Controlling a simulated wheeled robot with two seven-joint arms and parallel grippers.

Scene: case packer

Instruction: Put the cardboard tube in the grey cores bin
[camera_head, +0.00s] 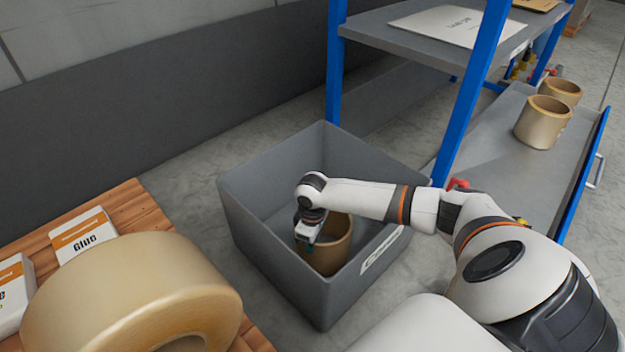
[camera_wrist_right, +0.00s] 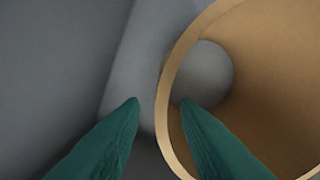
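The tan cardboard tube (camera_head: 338,258) is inside the grey bin (camera_head: 262,230), near its front right wall, and looks upright. Whether its base touches the bin floor is hidden. My right gripper (camera_head: 308,243) reaches down into the bin at the tube's left rim. In the right wrist view, the fingers (camera_wrist_right: 160,101) are apart, with one inside the tube (camera_wrist_right: 262,75) and one outside. The rim passes between them, and a gap shows beside the outer finger. My left gripper is not in view.
A large tape roll (camera_head: 130,290) and glue boxes (camera_head: 82,236) lie on a wooden surface at the left. A blue-framed shelf (camera_head: 440,38) stands behind the bin. Two more tan rolls or tubes (camera_head: 541,124) stand on the grey tray at the right.

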